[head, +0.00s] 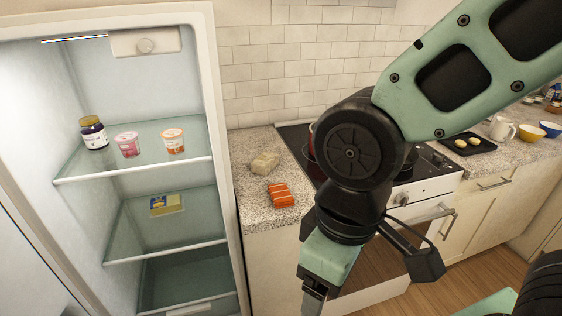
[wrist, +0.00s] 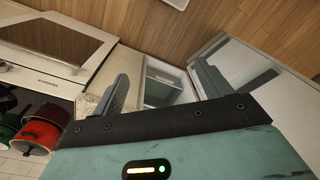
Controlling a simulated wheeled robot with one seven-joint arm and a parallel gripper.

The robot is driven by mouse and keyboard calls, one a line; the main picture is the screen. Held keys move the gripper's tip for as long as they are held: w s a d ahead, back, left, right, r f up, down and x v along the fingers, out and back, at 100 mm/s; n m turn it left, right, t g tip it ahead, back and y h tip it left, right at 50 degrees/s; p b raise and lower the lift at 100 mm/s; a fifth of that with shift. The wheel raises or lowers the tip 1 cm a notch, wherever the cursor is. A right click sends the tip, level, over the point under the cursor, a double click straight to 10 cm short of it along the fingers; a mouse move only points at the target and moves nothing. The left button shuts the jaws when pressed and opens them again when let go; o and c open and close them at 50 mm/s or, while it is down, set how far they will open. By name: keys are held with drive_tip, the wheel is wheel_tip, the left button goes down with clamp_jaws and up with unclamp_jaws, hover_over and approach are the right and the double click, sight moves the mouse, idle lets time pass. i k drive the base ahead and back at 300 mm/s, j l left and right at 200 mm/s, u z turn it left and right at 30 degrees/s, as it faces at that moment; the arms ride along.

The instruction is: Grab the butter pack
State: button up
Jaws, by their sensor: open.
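The butter pack (head: 166,204), a small flat yellow and blue packet, lies on the lower glass shelf (head: 130,249) of the open fridge in the head view. My gripper is open and empty, its two fingers spread apart in the wrist view (wrist: 163,88). In the head view it hangs in front of the counter, to the right of the fridge and well away from the pack. Part of the fridge (wrist: 168,82) shows between the fingers in the wrist view; I cannot make out the pack there.
A dark jar (head: 93,133), a pink cup (head: 128,144) and an orange cup (head: 173,141) stand on the upper shelf. The counter right of the fridge holds a wrapped pale item (head: 265,161) and an orange pack (head: 281,195). The oven (head: 385,255) is behind my arm.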

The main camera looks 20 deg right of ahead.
sight(266, 162)
drive_tip(key=i+u, duration=0.25)
drive_tip(key=i, duration=0.2)
drive_tip(key=i+l+u, duration=0.25)
drive_tip(key=i, duration=0.15)
